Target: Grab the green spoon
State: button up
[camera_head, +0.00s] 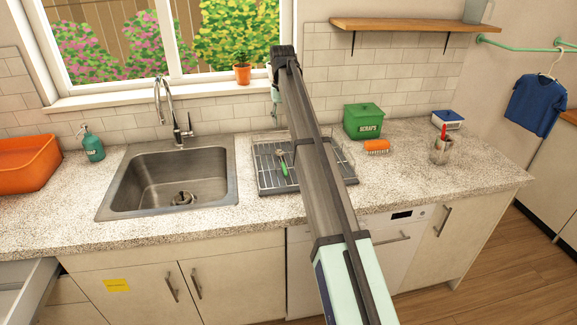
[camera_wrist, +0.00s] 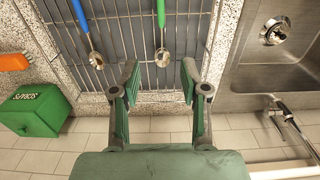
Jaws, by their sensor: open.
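The green spoon has a green handle and a metal bowl (camera_wrist: 162,58). It lies on the wire dish rack (camera_wrist: 201,40). In the head view the spoon (camera_head: 284,163) rests in the rack (camera_head: 265,183), left of my arm. My gripper (camera_wrist: 159,77) is open and empty in the wrist view. Its two green-padded fingers point toward the rack, with the spoon's bowl just beyond the tips and between their lines. The fingers do not visibly touch it. A blue-handled spoon (camera_wrist: 97,58) lies on the rack left of the green one. My arm hides part of the rack in the head view.
The steel sink (camera_head: 165,178) with its tap (camera_head: 176,120) is left of the rack. A green scraps box (camera_head: 363,122) and an orange brush (camera_head: 376,146) stand right. A utensil holder (camera_head: 441,151) is farther right. The tiled wall and potted plant (camera_head: 242,73) are behind.

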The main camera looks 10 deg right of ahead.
jog(key=p, duration=0.4)
send_over(283, 162)
notch_tip(283, 162, down, 12)
jog(key=shift+s+r, duration=0.1)
jog(key=shift+s, duration=0.05)
jog(key=shift+f+p, duration=1.15)
jog(key=shift+f, duration=1.45)
grip_shut()
